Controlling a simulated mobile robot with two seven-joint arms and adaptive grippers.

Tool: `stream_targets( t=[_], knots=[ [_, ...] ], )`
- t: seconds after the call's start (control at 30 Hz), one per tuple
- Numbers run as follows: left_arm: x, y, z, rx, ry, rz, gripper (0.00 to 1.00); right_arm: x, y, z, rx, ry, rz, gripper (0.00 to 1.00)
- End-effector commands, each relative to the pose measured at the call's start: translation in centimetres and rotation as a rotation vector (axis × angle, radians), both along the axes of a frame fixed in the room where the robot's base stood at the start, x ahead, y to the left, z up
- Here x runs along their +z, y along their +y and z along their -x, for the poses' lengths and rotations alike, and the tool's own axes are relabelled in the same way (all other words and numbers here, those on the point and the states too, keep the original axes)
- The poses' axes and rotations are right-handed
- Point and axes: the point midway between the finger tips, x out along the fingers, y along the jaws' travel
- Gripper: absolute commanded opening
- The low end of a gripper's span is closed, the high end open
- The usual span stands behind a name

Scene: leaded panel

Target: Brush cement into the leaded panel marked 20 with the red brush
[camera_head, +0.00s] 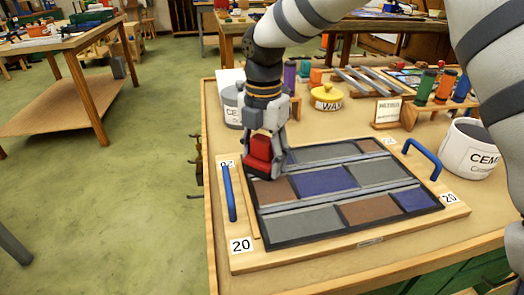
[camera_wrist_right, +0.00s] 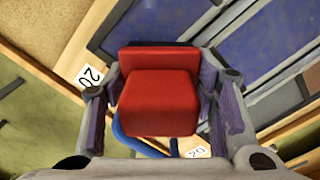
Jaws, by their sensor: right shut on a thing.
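The leaded panel (camera_head: 320,181) lies flat on a wooden board (camera_head: 350,246) with labels marked 20 and a blue handle on each side. It has brown, blue and grey panes between grey strips. My right gripper (camera_head: 262,165) is shut on the red brush (camera_head: 258,153), over the panel's far left corner. In the right wrist view the red brush (camera_wrist_right: 158,90) sits between the two fingers. Its bristles are hidden, so I cannot tell whether it touches the panel. My left gripper is not in view.
A yellow-lidded wax tin (camera_head: 326,97), a small sign (camera_head: 387,112) and a rack with coloured bottles (camera_head: 444,87) stand behind. Blue handles (camera_head: 229,193) and (camera_head: 422,159) rise beside the panel.

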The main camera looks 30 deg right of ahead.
Motion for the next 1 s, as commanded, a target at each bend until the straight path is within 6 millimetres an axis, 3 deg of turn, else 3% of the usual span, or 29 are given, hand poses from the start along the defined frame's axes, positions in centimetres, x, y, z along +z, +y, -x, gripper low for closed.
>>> stream_targets(
  t=[0.13, 0.47, 0.8, 1.0],
  knots=[
    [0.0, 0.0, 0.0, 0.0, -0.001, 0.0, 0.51, 0.0, 0.2, 1.2, -0.001, 0.002, 0.0, 0.3],
    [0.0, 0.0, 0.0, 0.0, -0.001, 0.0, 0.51, 0.0, 0.3, 1.4, 0.0, 0.0, 0.0, 0.3],
    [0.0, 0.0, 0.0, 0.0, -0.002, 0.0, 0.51, 0.0, 1.0, 4.2, -0.001, 0.0, 0.0, 0.3],
    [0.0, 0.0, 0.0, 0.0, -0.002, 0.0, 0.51, 0.0, 1.0, 4.2, -0.001, -0.001, -0.001, 0.3]
  ],
)
